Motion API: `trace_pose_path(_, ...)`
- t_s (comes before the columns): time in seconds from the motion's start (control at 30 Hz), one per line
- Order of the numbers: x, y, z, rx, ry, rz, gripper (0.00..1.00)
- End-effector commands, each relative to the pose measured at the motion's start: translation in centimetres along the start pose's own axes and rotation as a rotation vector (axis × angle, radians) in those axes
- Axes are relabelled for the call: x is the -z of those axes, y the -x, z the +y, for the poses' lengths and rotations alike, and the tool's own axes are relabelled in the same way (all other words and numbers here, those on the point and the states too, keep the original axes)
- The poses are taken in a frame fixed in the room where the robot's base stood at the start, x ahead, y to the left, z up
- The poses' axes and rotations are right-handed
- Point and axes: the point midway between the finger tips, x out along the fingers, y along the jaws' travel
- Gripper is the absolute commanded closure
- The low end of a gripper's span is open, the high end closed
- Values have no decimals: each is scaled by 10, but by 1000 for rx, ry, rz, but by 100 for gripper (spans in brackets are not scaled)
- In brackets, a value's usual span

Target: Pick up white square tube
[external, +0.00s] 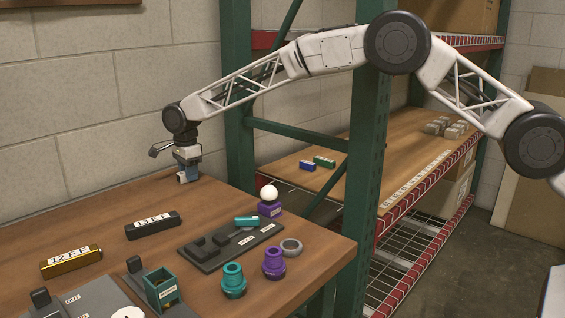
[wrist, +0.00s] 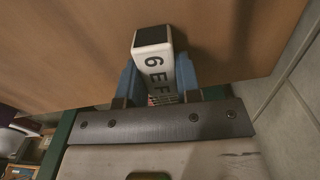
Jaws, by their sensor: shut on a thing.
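The white square tube (wrist: 152,62), marked with dark characters that look like "6EF" and with a dark end, is between the two blue fingers of my gripper (wrist: 158,85) in the wrist view. My gripper is shut on it. In the external view my gripper (external: 187,172) is low over the back of the wooden table near the wall. The tube is hard to make out there, and I cannot tell whether it touches the table.
A black bar (external: 153,226) and a gold bar (external: 71,262) lie on the table (external: 100,208). A dark tray (external: 228,247), teal and purple round parts and a white ball (external: 269,192) are toward the right. Green rack posts (external: 366,150) stand beside the table.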

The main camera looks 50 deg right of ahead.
Motion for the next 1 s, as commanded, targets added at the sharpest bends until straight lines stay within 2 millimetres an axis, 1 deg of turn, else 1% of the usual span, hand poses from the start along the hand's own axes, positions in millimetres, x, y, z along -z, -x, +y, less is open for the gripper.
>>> trace_pose_path(0.17,0,2,0,0,0,0,92)
trace_pose_path(0.37,0,9,0,0,0,0,92)
trace_pose_path(0.47,0,16,0,0,0,0,92)
trace_pose_path(0.67,0,38,0,2,0,-1,92)
trace_pose_path(0.77,2,36,6,-1,0,0,92)
trace_pose_path(1.0,10,39,24,1,0,0,92)
